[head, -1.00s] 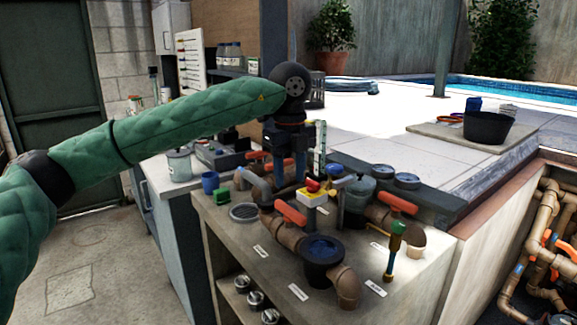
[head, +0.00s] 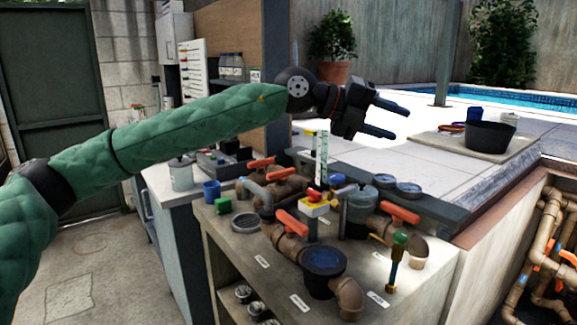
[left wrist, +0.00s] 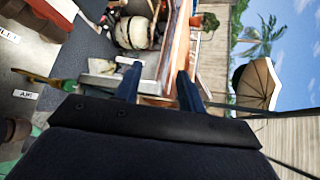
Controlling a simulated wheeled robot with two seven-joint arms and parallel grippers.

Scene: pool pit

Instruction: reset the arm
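My left arm comes in from the left in a green quilted sleeve and reaches across the head view. Its black gripper (head: 392,118) points right, above the pipe bench, with its two fingers apart and nothing between them. In the left wrist view the two blue-black fingers (left wrist: 158,85) are also spread, with only background between them. My right gripper does not show in either view.
Below the gripper the bench (head: 240,240) carries brown pipes with orange-handled valves (head: 292,222), gauges and a blue cup (head: 211,190). A black bowl (head: 489,136) stands on a board at right. The pool (head: 520,93) lies behind. Air around the gripper is clear.

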